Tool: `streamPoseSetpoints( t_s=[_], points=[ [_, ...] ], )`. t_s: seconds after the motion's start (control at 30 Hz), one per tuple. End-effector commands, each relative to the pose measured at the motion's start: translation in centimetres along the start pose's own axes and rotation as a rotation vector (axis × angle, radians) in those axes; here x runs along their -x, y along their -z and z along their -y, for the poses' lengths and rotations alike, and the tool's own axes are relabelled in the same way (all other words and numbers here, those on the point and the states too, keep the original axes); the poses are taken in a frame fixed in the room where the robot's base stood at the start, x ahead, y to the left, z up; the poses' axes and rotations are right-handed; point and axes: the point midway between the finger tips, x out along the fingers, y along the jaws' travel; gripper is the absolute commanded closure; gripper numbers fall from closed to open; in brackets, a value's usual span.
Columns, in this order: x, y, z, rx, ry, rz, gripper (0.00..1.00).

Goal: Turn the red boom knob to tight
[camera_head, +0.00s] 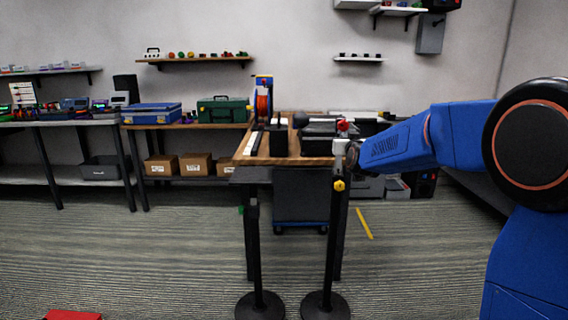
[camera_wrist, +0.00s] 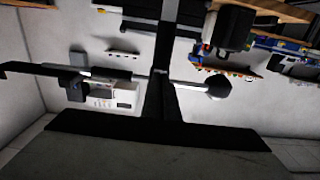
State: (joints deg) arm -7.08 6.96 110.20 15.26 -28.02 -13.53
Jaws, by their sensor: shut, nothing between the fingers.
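A small red knob (camera_head: 344,126) shows in the head view near the top of the right black stand (camera_head: 329,245), just above the end of my blue arm. My gripper (camera_head: 351,155) is at that stand's top, just below the red knob; it is shut and holds nothing. Whether it touches the knob cannot be told. A yellow knob (camera_head: 339,185) sits lower on the same stand. In the wrist view I see a dark vertical bar and a rod with a dark round end (camera_wrist: 218,88); the red knob cannot be made out there.
A second black stand (camera_head: 254,250) is to the left. Side tables hold a green toolbox (camera_head: 222,110) and a blue case (camera_head: 152,113). The carpet at front left is mostly clear.

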Motion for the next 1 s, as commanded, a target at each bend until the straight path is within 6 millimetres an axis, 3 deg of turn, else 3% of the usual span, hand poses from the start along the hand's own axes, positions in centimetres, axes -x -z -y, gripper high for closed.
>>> streamPoseSetpoints(
  t_s=[1.0],
  points=[
    [0.0,0.5,1.4,0.0,0.0,-0.004,1.0]
  ],
)
